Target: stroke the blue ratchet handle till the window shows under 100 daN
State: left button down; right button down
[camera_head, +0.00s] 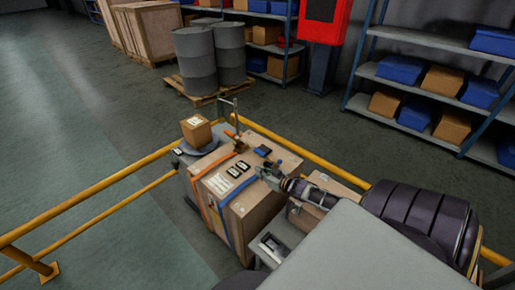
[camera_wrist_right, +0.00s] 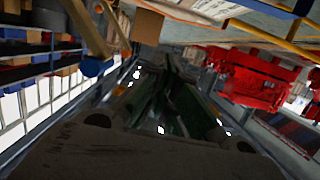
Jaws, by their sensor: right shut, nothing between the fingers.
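A wooden crate (camera_head: 262,207) stands at the centre of the head view, with an orange strap (camera_head: 199,203) and a blue strap (camera_head: 223,222) over it. A small blue ratchet handle (camera_head: 263,151) lies on its top near the far right side. Two small dark windows (camera_head: 239,168) sit on the top between the straps; their figures are too small to read. My right gripper (camera_head: 264,172) is shut and empty, at the crate top just in front of the blue handle; I cannot tell whether they touch. Its closed fingers (camera_wrist_right: 168,88) show in the right wrist view. My left gripper is not in view.
A carton (camera_head: 196,130) stands left of the crate, and an orange-handled ratchet (camera_head: 239,144) behind the windows. A yellow rail (camera_head: 95,200) surrounds the area. Grey drums (camera_head: 196,60) on a pallet and shelving (camera_head: 415,85) with blue and brown boxes stand behind. Floor at left is clear.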

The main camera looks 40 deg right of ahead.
jog(key=shift+v, duration=1.9)
jog(key=shift+a, duration=0.1)
dwell(0.3)
